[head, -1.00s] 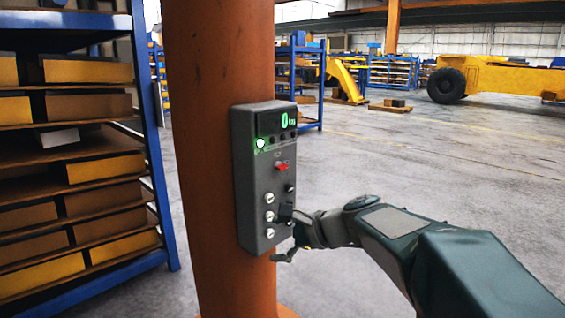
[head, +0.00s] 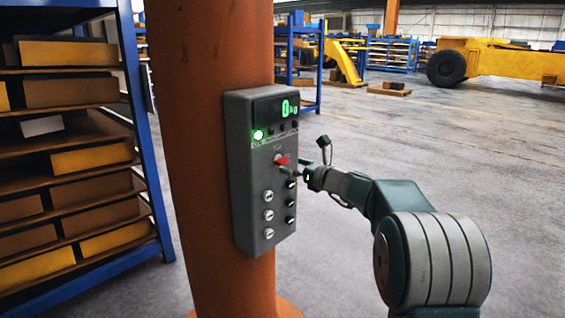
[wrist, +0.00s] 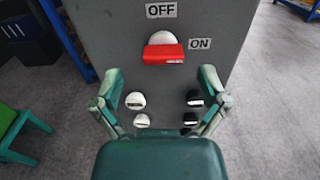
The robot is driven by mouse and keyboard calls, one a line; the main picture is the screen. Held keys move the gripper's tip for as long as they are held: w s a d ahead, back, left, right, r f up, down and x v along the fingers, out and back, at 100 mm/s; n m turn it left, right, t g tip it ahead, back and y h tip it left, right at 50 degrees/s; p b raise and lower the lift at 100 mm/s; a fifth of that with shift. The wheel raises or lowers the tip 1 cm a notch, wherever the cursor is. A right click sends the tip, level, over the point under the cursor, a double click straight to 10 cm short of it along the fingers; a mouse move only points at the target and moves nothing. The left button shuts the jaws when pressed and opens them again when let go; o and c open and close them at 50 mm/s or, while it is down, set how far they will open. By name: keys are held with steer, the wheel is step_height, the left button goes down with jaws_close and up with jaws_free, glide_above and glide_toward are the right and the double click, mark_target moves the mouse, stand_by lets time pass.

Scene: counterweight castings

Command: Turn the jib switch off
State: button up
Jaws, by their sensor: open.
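The jib switch is a red handle (head: 281,161) on a grey control box (head: 235,170) fixed to an orange column. In the wrist view the red handle (wrist: 163,55) lies crosswise over a pale round base. An OFF label (wrist: 161,10) is above it and an ON label (wrist: 200,43) to its right. My gripper (head: 305,156) is open in front of the box, just right of the handle in the head view. In the wrist view my gripper's (wrist: 160,82) fingers are spread either side, below the handle, with nothing between them. Contact with the box cannot be told.
White knobs (head: 268,214) and black knobs (head: 291,202) sit below the switch. A lit green lamp (head: 258,135) and a display (head: 276,109) are above. A blue shelf rack (head: 145,140) stands left of the orange column (head: 190,150).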

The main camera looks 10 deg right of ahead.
mark_target(286, 162)
steer(key=x, duration=0.3)
steer(key=shift+w+d, duration=0.2)
steer(key=shift+d, duration=0.1)
steer(key=shift+w+a, duration=0.15)
steer(key=shift+a, duration=0.15)
steer(key=shift+a, duration=0.1)
steer(key=c, duration=1.2)
steer(key=shift+o, duration=0.2)
